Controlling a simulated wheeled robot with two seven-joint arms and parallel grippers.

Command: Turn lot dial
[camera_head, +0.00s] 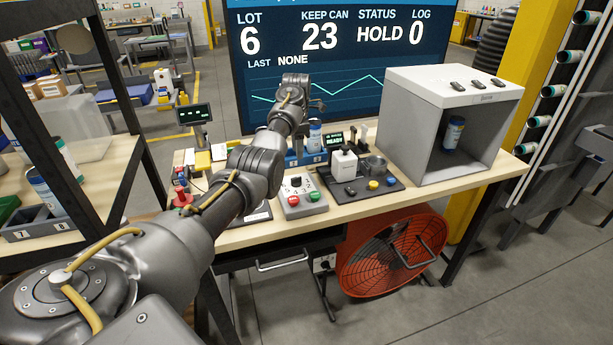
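A light grey control box (306,203) stands on the bench with a red button (293,200) and a green button (314,197) at its front. A small dark dial (296,182) with number marks is on its upper face; its exact setting is too small to read. My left arm reaches in from the lower left and passes just left of the box. My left gripper (316,105) is beyond and above the box, in front of the big screen, apart from the dial. Its fingers are mostly hidden by the wrist. My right gripper is not in view.
The screen (345,60) reads LOT 6, KEEP CAN 23, STATUS HOLD, LOG 0, LAST NONE. A blue-labelled can (315,134) stands behind the box. A black tray (365,188) is to the right, then a grey booth (432,120) holding a can (453,134).

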